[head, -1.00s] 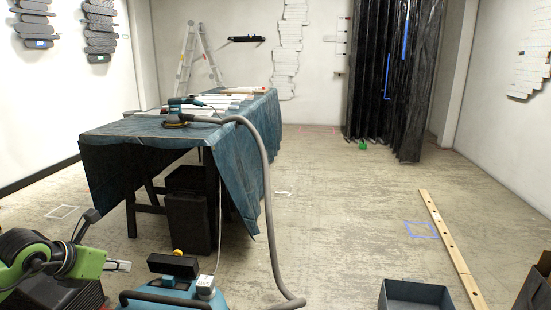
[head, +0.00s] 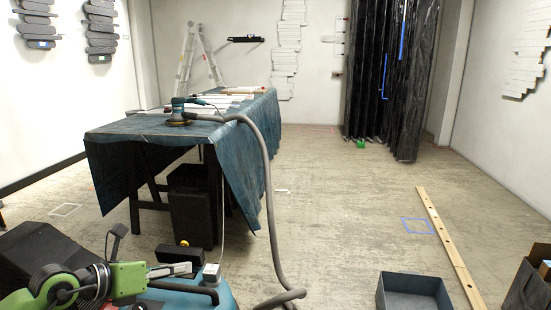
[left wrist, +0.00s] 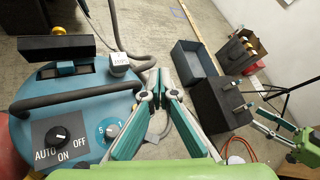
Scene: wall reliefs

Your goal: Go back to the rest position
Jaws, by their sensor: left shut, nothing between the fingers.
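My left gripper (head: 186,268) is in front of me at the lower left in the head view, on its green arm. Its fingers point right, over the blue vacuum (head: 215,290). In the left wrist view, the fingers of this gripper (left wrist: 155,88) come together at the tips with nothing between them. My right gripper (left wrist: 256,108) shows small at the right edge of the left wrist view, on a green arm; how far its fingers are apart is not clear. It is out of the head view.
The vacuum top (left wrist: 75,110), with knobs and a black handle, lies close beside my left gripper. Its grey hose (head: 268,190) rises to a sander (head: 180,114) on the draped table (head: 130,155). A dark open crate (head: 412,292) and a wooden beam (head: 445,235) lie at right. Middle floor is clear.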

